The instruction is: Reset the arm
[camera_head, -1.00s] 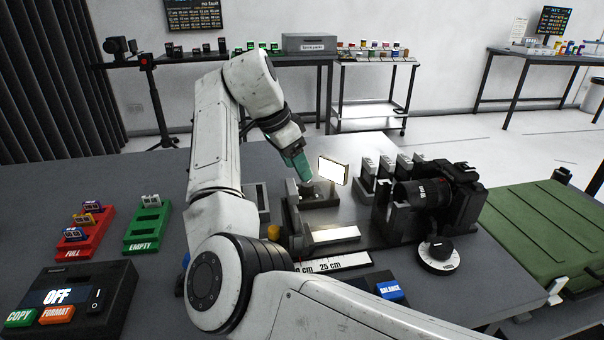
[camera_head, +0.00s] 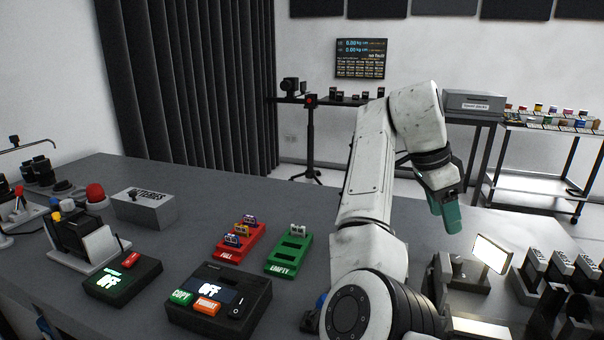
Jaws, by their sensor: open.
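My white arm rises from the lower right of the head view and bends down at the wrist. My gripper (camera_head: 446,212), with green fingers, hangs above the grey table (camera_head: 290,200), left of a small lit panel (camera_head: 490,254). I see nothing held in it. The fingers overlap from this side, so the gap between them is hard to see. The fingertips are apart from the table and the panel.
A red FULL tray (camera_head: 240,243) holds several small items; a green EMPTY tray (camera_head: 289,250) holds at least one. A black device with an OFF screen (camera_head: 218,297) is in front. A batteries box (camera_head: 144,208) stands left. Black holders (camera_head: 536,268) stand right of the panel.

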